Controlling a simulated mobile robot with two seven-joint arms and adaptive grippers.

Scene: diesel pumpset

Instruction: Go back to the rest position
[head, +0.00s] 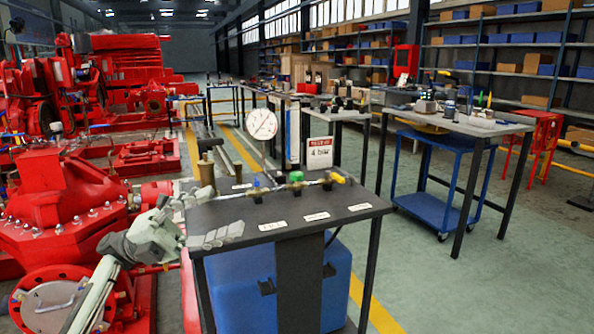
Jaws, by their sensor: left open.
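My left gripper (205,214) is at the lower left, at the left edge of a dark table (285,208). Its fingers are spread apart with nothing visible between them. My left arm comes up to it from the bottom left, in front of the red pump (62,205). On the table stand a round white dial gauge (262,124) and a pipe with a blue valve handle (256,183), a green one (296,176) and a yellow one (337,178). The gripper is left of these valves and apart from them. My right gripper is not in view.
A blue tank (337,275) sits under the table. A sign reading 4 bar (319,152) stands behind the valves. A workbench (470,122) and a blue cart (435,208) are at the right. Red machinery fills the left. The floor at the lower right is clear.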

